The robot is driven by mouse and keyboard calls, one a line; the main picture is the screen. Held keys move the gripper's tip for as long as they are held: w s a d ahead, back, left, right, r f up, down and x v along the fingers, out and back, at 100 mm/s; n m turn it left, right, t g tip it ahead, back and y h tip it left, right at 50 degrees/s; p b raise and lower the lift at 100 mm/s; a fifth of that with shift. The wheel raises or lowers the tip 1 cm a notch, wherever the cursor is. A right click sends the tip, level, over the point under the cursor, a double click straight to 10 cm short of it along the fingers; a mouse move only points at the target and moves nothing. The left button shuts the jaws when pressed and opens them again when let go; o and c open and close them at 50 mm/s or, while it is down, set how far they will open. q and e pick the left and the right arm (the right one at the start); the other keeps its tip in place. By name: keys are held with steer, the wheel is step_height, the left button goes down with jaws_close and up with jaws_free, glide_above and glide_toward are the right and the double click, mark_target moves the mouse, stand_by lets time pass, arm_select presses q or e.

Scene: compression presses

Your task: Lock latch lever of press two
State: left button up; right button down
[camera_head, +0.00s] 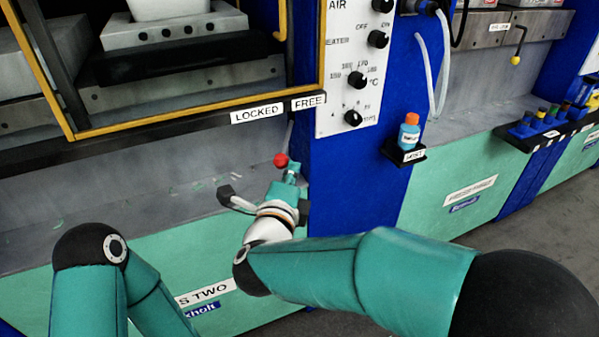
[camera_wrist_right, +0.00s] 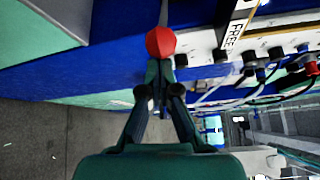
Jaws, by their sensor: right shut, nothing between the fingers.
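The latch lever of press two hangs below the black rail, under the FREE label (camera_head: 307,101) and to the right of the LOCKED label (camera_head: 257,114). Its red ball knob (camera_head: 281,160) is at the lower end of a thin grey rod. My right gripper (camera_head: 292,172) is shut and empty, with its fingertips close to the knob. In the right wrist view the red knob (camera_wrist_right: 160,41) lies just past the shut fingertips (camera_wrist_right: 161,72); I cannot tell whether they touch. My left gripper is out of view; only my left arm's elbow shows.
A yellow-framed guard (camera_head: 200,108) stands above the rail. To the right are a blue column with a knob panel (camera_head: 352,75) and a small orange-capped bottle (camera_head: 409,130) on a black shelf. The green press front (camera_head: 60,290) is below. Grey floor is free at lower right.

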step_height(320, 180, up, 10)
stand_by(0.4)
steer(key=shift+w+f, duration=0.1)
